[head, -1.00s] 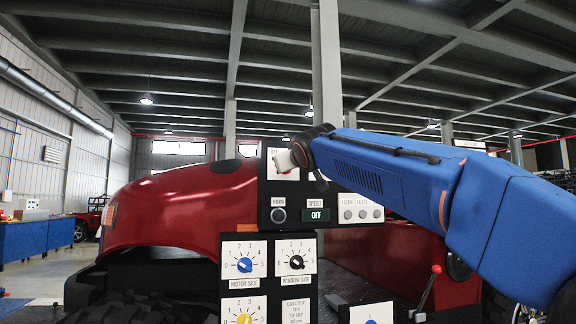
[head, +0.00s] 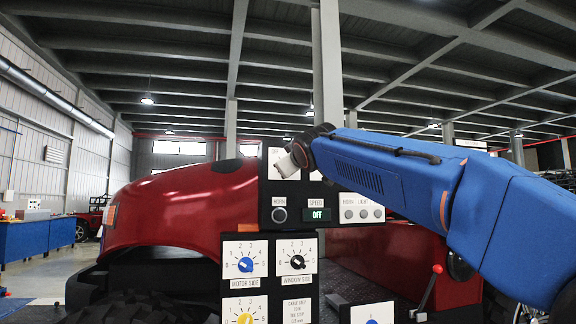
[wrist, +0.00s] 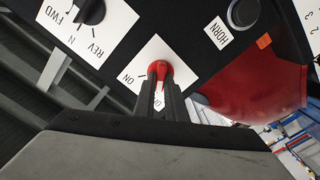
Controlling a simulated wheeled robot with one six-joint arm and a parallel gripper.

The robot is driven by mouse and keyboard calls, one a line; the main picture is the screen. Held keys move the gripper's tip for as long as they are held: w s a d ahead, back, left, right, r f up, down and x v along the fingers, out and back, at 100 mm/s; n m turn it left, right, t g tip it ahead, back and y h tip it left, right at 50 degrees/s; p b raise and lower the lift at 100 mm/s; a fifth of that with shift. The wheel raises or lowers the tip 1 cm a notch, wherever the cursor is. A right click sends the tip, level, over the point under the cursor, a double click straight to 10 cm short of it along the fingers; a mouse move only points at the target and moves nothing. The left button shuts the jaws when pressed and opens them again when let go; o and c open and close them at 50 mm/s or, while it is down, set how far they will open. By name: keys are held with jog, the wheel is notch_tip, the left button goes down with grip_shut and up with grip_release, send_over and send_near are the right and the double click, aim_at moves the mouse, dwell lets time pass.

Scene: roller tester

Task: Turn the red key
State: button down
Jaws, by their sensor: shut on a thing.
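The red key (wrist: 157,68) sits on a white plate (wrist: 178,66) on the black control panel in the wrist view. ON is printed to its left, and a partly covered label lies below it. My gripper (wrist: 160,84) is shut on the key, with its dark fingers on either side. In the head view my gripper (head: 287,166) is at the upper left of the panel, in front of the key's plate. The key itself is hidden there.
Near the key are a FWD-N-REV selector (wrist: 90,10) and a round HORN button (wrist: 243,12). Below are a SPEED display (head: 318,215) reading OFF, a blue knob (head: 245,265) and a black knob (head: 297,262). A red car body (head: 170,205) stands behind the panel.

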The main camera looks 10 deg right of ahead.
jog(key=c, duration=1.8)
grip_release()
jog(key=s, duration=1.7)
jog(key=shift+s, duration=0.2)
jog(key=shift+f, duration=0.1)
jog(key=s+d+f+m+g, duration=0.25)
jog(key=s+f, duration=0.25)
jog(key=f, duration=1)
jog(key=s+d+f+m+g+h, duration=0.1)
jog(key=s+d+f+g, duration=0.3)
jog(key=f, duration=1.1)
jog(key=s+d+f+m+g, duration=0.25)
jog(key=s+f, duration=0.35)
jog(key=f, duration=0.9)
jog(key=s+a+f+g, duration=0.1)
jog(key=s+f+g, duration=0.1)
jog(key=s+f, duration=0.3)
jog(key=s+f+m+g+y, duration=0.1)
jog(key=s+f+g, duration=0.1)
jog(key=s+f, duration=0.4)
notch_tip(320, 180, down, 6)
jog(key=shift+a+r, duration=0.15)
jog(key=shift+a, duration=0.2)
